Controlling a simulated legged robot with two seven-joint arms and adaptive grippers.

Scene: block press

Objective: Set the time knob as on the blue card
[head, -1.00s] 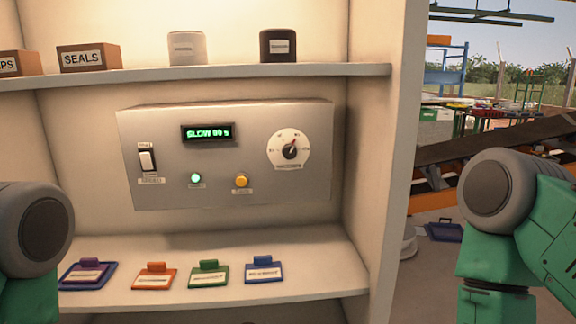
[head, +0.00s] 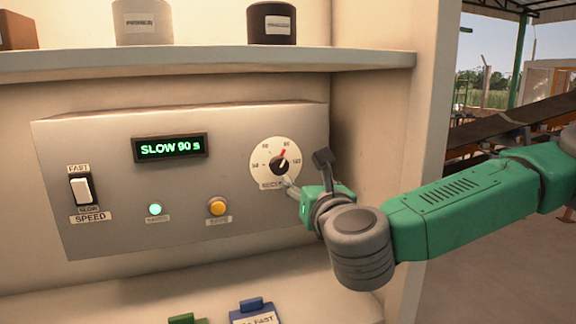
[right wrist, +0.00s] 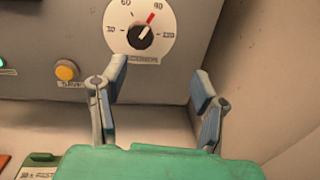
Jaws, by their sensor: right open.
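The time knob (head: 279,166) is dark, on a round white dial (head: 260,152) at the right of the grey panel. Its red pointer aims up and right, near 90. The right wrist view shows the knob (right wrist: 141,36) with 30, 60, 90 and 120 around it. My right gripper (head: 305,171) is open and empty, just right of the dial. In the right wrist view its fingers (right wrist: 159,78) are spread below the dial. My left gripper is out of view.
The display (head: 170,148) reads "SLOW 90 s". A speed switch (head: 81,190), a green lamp (head: 155,210) and a yellow button (head: 218,206) are on the panel (head: 110,240). A shelf with two jars overhangs it. A side wall (head: 375,130) stands close to the right.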

